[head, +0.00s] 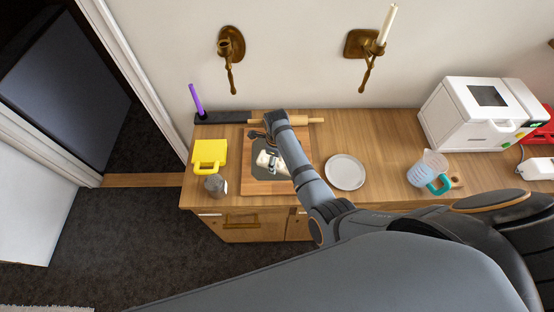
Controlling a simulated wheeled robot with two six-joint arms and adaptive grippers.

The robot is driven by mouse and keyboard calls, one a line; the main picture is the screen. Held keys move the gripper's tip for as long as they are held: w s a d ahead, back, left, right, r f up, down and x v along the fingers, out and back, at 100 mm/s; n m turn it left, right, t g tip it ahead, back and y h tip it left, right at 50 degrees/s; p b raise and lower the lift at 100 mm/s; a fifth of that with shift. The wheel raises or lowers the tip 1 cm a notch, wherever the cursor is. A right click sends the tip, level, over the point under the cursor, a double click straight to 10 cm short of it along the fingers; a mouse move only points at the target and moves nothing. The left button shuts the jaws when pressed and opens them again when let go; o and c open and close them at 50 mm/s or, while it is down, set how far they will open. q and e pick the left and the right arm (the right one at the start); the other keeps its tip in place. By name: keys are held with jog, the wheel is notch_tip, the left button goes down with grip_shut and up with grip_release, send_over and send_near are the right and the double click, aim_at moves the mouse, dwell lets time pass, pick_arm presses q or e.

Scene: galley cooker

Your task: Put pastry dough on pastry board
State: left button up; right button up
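A wooden board (262,187) with a grey sheet on it lies on the left half of the counter. I take it for the pastry board. A pale lump, apparently the pastry dough (264,158), shows over the grey sheet. My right arm reaches in from the lower right, and my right gripper (268,152) is over the board, close to the pale lump. The arm hides part of the board and lump. I cannot tell whether the fingers are open or shut, or whether the lump rests on the sheet. My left gripper is not in view.
A rolling pin (305,121) lies behind the board. A yellow object (209,154) and a grey jar (215,185) stand left of it. A white plate (345,172), a measuring jug (428,169) and a white oven (470,112) stand to the right. A purple candle (195,99) stands at back left.

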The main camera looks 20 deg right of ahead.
jog(key=shift+o, duration=1.1)
jog(key=shift+d, duration=0.15)
jog(key=shift+r, duration=0.1)
notch_tip(320, 180, up, 8)
jog(key=p, duration=0.8)
pick_arm(q)
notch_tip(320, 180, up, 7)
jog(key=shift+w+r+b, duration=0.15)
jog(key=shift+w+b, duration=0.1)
jog(key=shift+b, duration=0.15)
pick_arm(e)
jog(key=shift+r, duration=2.1)
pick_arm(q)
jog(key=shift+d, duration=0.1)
pick_arm(e)
jog(key=shift+f, duration=0.1)
